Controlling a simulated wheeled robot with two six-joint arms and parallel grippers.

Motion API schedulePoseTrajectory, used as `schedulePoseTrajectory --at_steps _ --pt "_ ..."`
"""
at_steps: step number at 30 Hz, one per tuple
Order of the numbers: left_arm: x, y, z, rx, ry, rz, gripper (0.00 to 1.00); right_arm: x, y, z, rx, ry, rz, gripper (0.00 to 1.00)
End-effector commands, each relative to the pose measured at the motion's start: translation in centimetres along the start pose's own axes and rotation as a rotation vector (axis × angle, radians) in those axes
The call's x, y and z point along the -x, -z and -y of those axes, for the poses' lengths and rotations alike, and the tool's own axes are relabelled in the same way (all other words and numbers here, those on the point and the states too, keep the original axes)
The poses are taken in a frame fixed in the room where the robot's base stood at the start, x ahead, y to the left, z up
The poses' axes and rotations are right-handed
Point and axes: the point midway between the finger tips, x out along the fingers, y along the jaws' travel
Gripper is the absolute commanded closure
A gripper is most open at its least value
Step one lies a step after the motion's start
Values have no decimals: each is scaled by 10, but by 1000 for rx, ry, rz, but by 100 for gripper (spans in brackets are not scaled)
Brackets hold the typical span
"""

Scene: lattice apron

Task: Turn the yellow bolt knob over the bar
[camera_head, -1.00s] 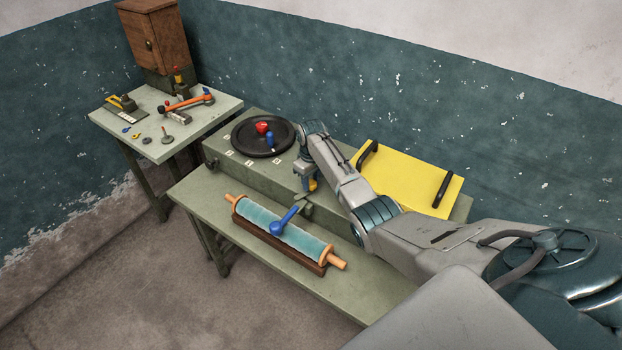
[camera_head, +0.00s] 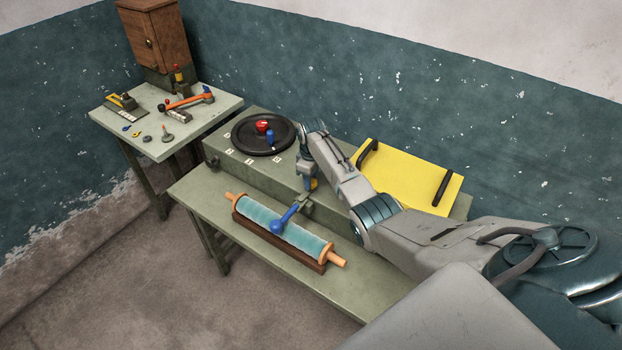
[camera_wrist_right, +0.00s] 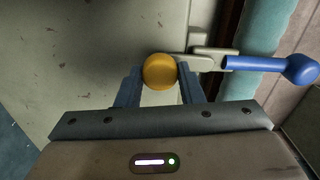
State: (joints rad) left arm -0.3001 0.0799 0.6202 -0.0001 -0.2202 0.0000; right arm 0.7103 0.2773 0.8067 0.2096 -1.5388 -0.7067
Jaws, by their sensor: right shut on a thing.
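The yellow bolt knob (camera_wrist_right: 160,70) sits between the fingers of my right gripper (camera_wrist_right: 160,88) in the right wrist view. In the head view the gripper (camera_head: 308,186) points down at the front of the raised green box, with a bit of the yellow knob (camera_head: 314,183) showing beside it. The gripper is shut on the knob. A grey metal latch piece (camera_wrist_right: 212,56) lies just right of the knob in the wrist view. A blue lever with a ball end (camera_wrist_right: 265,65) runs right from it. In the head view the blue lever (camera_head: 290,215) reaches over the roller. My left gripper is out of view.
A teal roller with wooden handles (camera_head: 258,214) lies on the bench in front of the box. A black round tray (camera_head: 240,139) and a yellow panel with black handles (camera_head: 405,178) are on top. A side table (camera_head: 207,119) holds tools and a wooden cabinet (camera_head: 152,40).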

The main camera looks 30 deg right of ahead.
Motion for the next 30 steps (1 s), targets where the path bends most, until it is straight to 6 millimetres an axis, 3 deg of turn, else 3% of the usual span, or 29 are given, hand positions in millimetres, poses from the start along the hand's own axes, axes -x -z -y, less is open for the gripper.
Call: schedulePoseTrajectory --at_steps 2,3,6,18,23,30 --pt "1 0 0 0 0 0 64 6 2 -4 -1 -10 -9 89" --pt "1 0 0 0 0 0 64 6 2 -4 -1 -10 -9 62" --pt "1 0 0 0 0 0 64 5 2 -3 -1 -8 -7 44" --pt "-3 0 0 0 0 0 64 9 1 -2 -1 -5 -4 44" --pt "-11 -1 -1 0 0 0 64 32 1 -2 -1 -7 -6 44" --pt "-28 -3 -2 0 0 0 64 81 1 -2 -1 -8 -8 44"
